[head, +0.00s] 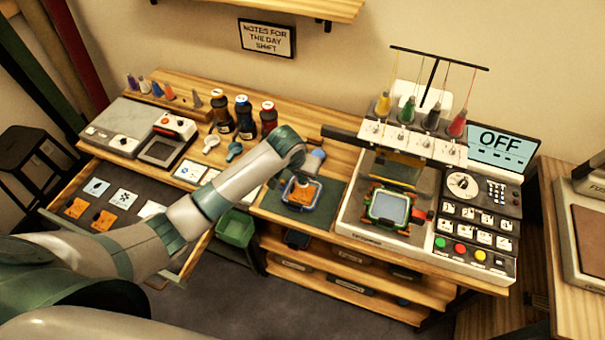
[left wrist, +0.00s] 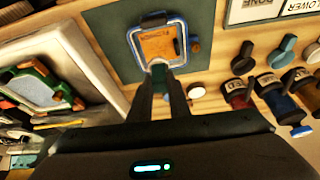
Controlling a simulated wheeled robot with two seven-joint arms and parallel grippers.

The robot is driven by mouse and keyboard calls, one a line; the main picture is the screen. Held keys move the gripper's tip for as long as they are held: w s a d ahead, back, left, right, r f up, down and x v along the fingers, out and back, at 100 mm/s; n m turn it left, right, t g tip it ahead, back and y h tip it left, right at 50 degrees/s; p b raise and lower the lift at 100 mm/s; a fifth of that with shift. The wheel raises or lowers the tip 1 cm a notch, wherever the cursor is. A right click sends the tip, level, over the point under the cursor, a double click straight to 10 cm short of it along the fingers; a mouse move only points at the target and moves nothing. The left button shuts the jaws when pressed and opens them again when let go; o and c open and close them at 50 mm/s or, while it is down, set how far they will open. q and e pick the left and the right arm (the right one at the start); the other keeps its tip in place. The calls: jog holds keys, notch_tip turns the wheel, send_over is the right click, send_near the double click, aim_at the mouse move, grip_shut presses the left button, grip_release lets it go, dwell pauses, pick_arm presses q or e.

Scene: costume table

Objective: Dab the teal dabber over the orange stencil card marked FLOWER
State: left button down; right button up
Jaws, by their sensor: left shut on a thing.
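The orange stencil card (head: 301,194) lies flat inside a blue-rimmed frame on a dark green mat (head: 262,204). In the left wrist view the orange card (left wrist: 157,44) sits just beyond my fingertips; its small marking is too small to read. In the head view my left arm's wrist hides most of the gripper and the dabber. My right gripper is not in view.
An embroidery machine (head: 372,226) with an OFF screen (head: 500,139) stands right of the mat. Bottles (head: 245,117) and scoops (head: 234,151) stand behind my arm. An open drawer (head: 118,190) at left holds orange and white cards. A green bin (head: 236,229) sits below the table edge.

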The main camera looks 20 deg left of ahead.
aim_at(306, 186)
pick_arm(q)
jog(key=shift+f, duration=0.15)
jog(key=shift+w+d+f+b, duration=0.1)
jog(key=shift+d+f+b, duration=0.2)
jog(key=shift+f, duration=0.65)
jog(key=shift+w+d+f+b, duration=0.15)
jog(key=shift+f+b, duration=0.25)
jog(key=shift+f, duration=0.5)
jog(key=shift+w+d+f+b, duration=0.1)
jog(key=shift+d+f+b, duration=0.2)
jog(key=shift+f, duration=0.65)
jog(key=shift+a, duration=0.1)
jog(key=shift+f, duration=0.5)
jog(key=shift+s+f, duration=0.2)
dwell(1.8)
jog(key=shift+r, duration=0.1)
jog(key=shift+w+r+p, duration=0.15)
jog(key=shift+r+p, duration=0.95)
jog(key=shift+r, duration=2.45)
